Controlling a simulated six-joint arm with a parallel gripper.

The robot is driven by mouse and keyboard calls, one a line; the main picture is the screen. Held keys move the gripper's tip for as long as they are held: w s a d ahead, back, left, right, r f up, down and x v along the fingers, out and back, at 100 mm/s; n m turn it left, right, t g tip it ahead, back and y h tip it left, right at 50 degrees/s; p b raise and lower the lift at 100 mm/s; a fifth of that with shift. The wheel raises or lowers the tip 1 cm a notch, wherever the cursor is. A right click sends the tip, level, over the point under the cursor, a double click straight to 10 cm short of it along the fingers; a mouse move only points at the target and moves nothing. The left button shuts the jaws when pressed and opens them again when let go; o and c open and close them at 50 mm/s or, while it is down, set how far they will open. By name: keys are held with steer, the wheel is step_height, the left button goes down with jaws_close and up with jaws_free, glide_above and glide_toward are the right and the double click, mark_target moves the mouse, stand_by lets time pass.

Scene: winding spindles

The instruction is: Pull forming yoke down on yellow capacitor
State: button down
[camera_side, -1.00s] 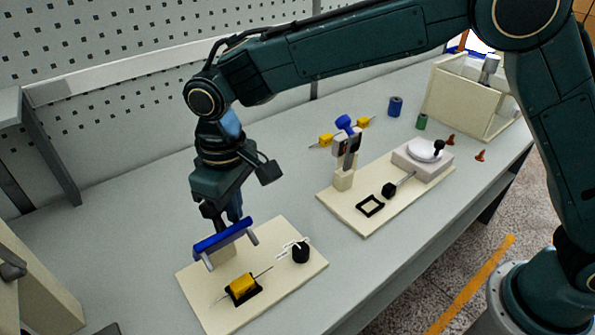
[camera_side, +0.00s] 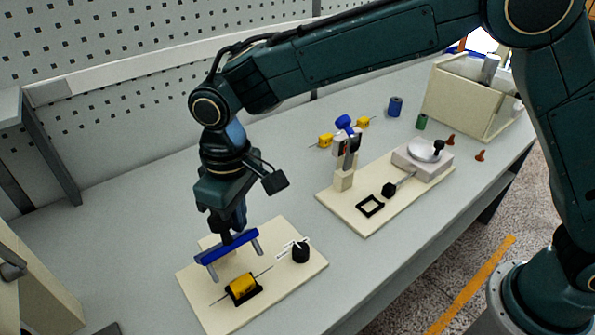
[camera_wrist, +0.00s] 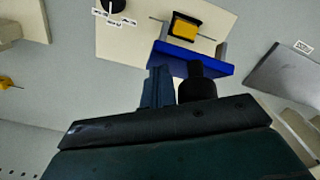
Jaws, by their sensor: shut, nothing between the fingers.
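The yellow capacitor (camera_side: 242,285) lies in a black holder on the near cream board (camera_side: 208,313), its wire leads sticking out on both sides. It also shows in the wrist view (camera_wrist: 185,28). The forming yoke is a blue bar (camera_side: 228,248) with grey prongs at its ends, raised behind and above the capacitor; the bar also shows in the wrist view (camera_wrist: 190,62). My gripper (camera_side: 226,236) is shut and empty, pointing down at the blue bar. Its fingertips (camera_wrist: 178,78) are at the bar's back edge; whether they touch it I cannot tell.
A black knob (camera_side: 300,252) with white markings stands right of the capacitor. A second cream board (camera_side: 345,218) carries a blue-topped post, a black frame and a dial. Loose yellow capacitors and small blue and green cylinders lie behind it. A cream bin (camera_side: 460,100) stands at the far right.

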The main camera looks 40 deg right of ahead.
mark_target(250, 233)
steer(key=shift+s+d+f, duration=0.2)
steer(key=shift+s+f, duration=0.2)
steer(key=shift+s, duration=0.2)
stand_by(0.3)
steer(key=shift+s+a+f, duration=0.1)
steer(key=shift+s+f, duration=0.35)
steer(key=shift+s, duration=0.05)
steer(key=shift+s+f, duration=0.4)
steer(key=shift+f, duration=0.2)
stand_by(0.4)
